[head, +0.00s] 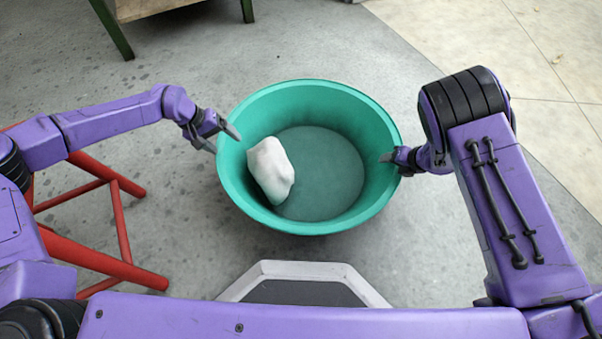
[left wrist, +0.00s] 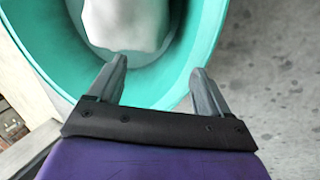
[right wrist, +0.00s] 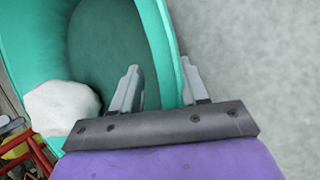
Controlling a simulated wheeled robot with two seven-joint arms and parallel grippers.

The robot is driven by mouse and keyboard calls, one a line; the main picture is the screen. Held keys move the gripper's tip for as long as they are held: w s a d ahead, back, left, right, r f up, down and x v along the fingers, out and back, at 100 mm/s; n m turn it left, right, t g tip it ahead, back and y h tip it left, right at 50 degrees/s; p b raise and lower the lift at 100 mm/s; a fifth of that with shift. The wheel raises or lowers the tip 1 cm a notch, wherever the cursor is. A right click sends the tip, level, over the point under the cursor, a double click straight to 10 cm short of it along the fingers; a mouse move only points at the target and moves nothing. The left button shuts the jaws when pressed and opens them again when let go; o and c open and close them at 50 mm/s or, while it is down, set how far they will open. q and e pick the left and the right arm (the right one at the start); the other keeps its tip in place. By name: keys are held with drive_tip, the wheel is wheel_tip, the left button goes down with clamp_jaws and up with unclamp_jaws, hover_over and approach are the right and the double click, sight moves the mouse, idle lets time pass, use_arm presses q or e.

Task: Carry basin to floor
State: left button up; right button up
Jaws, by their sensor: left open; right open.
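A round teal basin (head: 320,217) is in the middle of the head view, with a white lump (head: 270,170) lying inside it on the left. I cannot tell what is directly under the basin. My left gripper (head: 220,140) is at its left rim, open, with one finger over the inside and one outside; the rim (left wrist: 205,35) shows between them in the left wrist view. My right gripper (head: 395,163) is at the right rim, also open; in the right wrist view the basin wall (right wrist: 160,50) passes between its fingers. Whether the fingers touch the rim is unclear.
A red tubular frame (head: 120,225) stands at the left, under my left arm. A green-legged table or bench (head: 112,28) is at the top left. Grey concrete floor (head: 330,40) lies open behind the basin, with pale tiles (head: 540,70) at the right.

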drive_tip(key=o, duration=0.5)
drive_tip(key=v, duration=1.2)
